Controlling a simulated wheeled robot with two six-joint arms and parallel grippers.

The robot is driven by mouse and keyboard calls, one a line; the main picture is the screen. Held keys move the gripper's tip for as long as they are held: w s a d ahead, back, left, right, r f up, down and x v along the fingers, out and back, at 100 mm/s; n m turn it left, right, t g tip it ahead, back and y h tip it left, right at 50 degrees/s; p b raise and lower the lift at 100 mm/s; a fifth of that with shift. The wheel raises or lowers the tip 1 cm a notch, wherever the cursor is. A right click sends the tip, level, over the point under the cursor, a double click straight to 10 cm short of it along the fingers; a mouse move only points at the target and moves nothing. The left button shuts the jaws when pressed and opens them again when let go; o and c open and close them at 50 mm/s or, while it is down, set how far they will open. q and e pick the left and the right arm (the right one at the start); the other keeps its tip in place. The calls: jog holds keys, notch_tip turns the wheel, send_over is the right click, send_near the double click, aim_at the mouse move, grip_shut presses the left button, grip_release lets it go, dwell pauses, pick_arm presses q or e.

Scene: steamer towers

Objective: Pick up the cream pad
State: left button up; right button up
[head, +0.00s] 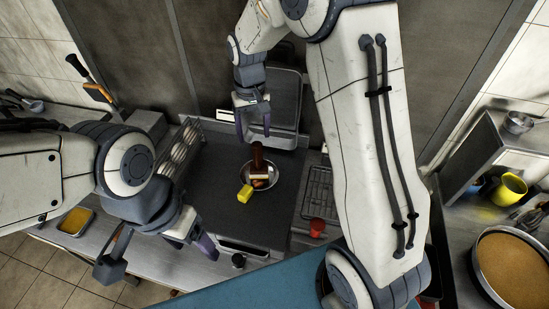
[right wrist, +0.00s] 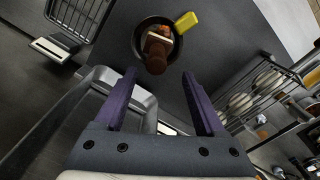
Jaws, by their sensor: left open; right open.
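A small cream piece (head: 259,177), which looks like the cream pad, lies in a round dark pan (head: 274,181) on the dark counter. A brown upright object (head: 257,155) stands against it and partly covers it. In the right wrist view the cream piece (right wrist: 161,33) shows as a pale strip beside the brown object (right wrist: 156,55). My right gripper (head: 253,134) is open and empty, behind the pan and apart from it. Its spread fingers (right wrist: 160,75) point toward the pan. My left gripper (head: 158,254) is open and empty at the front left, away from the pan.
A wire rack with pale round items (head: 182,150) stands to the left. A wire grid (head: 319,192) and a red container (head: 317,227) are to the right. The counter (head: 220,175) left of the pan is clear.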

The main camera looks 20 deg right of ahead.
aim_at(257, 143)
jog(key=f, duration=0.1)
jog(key=f+p, duration=0.1)
jog(key=f, duration=0.3)
jog(key=shift+w+d+f, duration=0.1)
jog(key=shift+d, duration=0.2)
notch_tip(257, 143, down, 5)
jog(key=p, duration=0.3)
jog(key=shift+f, duration=0.2)
grip_shut()
